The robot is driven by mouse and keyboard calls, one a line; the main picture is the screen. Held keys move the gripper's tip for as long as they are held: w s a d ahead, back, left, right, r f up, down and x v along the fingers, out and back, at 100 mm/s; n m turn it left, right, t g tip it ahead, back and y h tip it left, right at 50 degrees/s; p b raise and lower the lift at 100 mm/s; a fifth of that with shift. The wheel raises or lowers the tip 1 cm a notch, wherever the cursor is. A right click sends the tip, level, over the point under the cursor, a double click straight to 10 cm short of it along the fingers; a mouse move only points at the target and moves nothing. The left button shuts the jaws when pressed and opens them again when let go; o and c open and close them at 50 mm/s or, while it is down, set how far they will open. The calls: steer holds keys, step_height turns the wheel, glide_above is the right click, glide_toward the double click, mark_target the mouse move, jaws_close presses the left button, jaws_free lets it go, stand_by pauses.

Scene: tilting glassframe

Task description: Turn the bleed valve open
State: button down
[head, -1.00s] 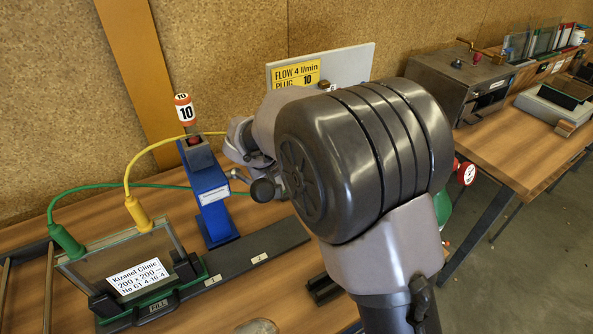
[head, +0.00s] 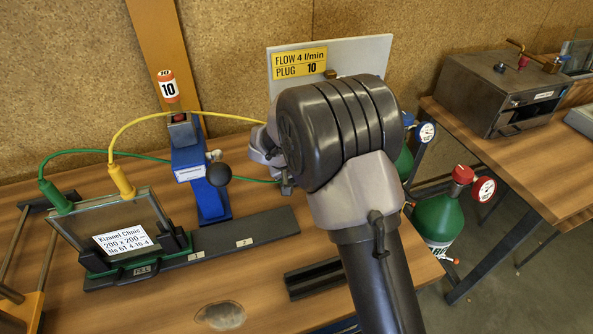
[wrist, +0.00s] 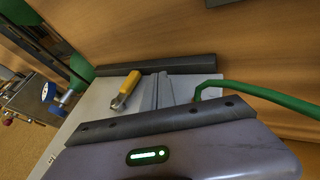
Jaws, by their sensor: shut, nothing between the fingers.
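In the wrist view, a yellow lever (wrist: 126,90) with a metal end lies against the pale grey panel; it looks like the bleed valve's handle, but I cannot tell its setting. My gripper (wrist: 163,76) shows as two narrow grey fingers side by side, shut and empty, to the right of the lever and apart from it in the picture. A green hose (wrist: 240,90) enters from the right and bends down near the fingers. In the head view, my arm hides the lever and the fingers. The grey panel (head: 374,55) there carries a yellow label reading FLOW 4 l/min, PLUG 10.
A glass frame (head: 110,220) with green and yellow plugs stands at left. A blue post (head: 205,195) with a black ball knob (head: 218,174) stands beside it. Green gas bottles (head: 438,220) stand right of the bench. A metal box (head: 490,95) sits on the second table.

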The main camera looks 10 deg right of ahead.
steer(key=shift+w+d, duration=0.15)
steer(key=shift+d, duration=0.75)
steer(key=shift+w+d, duration=0.15)
steer(key=shift+d, duration=0.7)
steer(key=shift+w+d+f+b, duration=0.1)
steer(key=shift+d+f+b, duration=0.3)
steer(key=shift+b, duration=0.6)
steer(key=shift+d, duration=0.15)
steer(key=shift+r, duration=0.2)
